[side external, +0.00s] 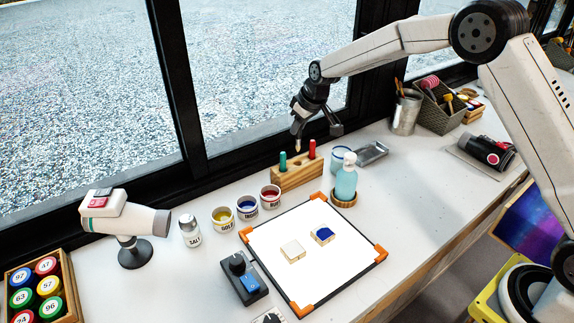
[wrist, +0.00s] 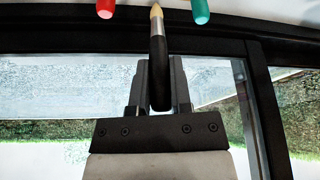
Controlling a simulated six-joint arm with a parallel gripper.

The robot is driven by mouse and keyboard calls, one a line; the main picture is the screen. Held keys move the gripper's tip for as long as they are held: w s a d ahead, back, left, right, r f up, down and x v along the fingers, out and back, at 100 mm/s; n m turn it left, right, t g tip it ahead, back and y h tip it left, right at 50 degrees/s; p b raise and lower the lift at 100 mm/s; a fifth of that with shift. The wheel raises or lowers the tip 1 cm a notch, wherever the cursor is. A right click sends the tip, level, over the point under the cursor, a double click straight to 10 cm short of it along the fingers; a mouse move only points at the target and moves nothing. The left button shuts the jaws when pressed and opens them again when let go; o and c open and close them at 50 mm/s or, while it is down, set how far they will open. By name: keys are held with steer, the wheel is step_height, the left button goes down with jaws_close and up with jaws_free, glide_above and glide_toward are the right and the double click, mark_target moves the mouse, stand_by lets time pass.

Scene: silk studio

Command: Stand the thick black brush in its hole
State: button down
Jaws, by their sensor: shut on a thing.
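The thick black brush (wrist: 158,72) has a black handle, a pale metal collar and a cream tip. My gripper (wrist: 158,90) is shut on its handle in the wrist view. In the side view my gripper (side external: 302,122) is above the wooden brush block (side external: 298,179), with the brush's pale tip (side external: 298,149) pointing down. The tip appears above the block, between the green brush (side external: 283,161) and the red brush (side external: 312,149) standing in it. The wrist view also shows the red end (wrist: 105,8) and green end (wrist: 201,10) on either side of the tip. The hole itself is not clear.
Paint pots, including a red one (side external: 270,197), stand left of the block. A blue pump bottle (side external: 346,182) stands close on its right. The window frame (side external: 215,172) runs close behind. A white board (side external: 300,250) with two small blocks lies in front.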

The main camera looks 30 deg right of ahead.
mark_target(299, 141)
steer(key=shift+f, duration=0.3)
steer(key=shift+f, duration=0.15)
steer(key=shift+f, duration=2)
steer(key=shift+f, duration=2.3)
stand_by(1.4)
steer(key=shift+c, duration=2.3)
jaws_free()
steer(key=shift+r, duration=0.15)
steer(key=v, duration=0.7)
steer(key=shift+r, duration=0.2)
steer(key=shift+s, duration=0.15)
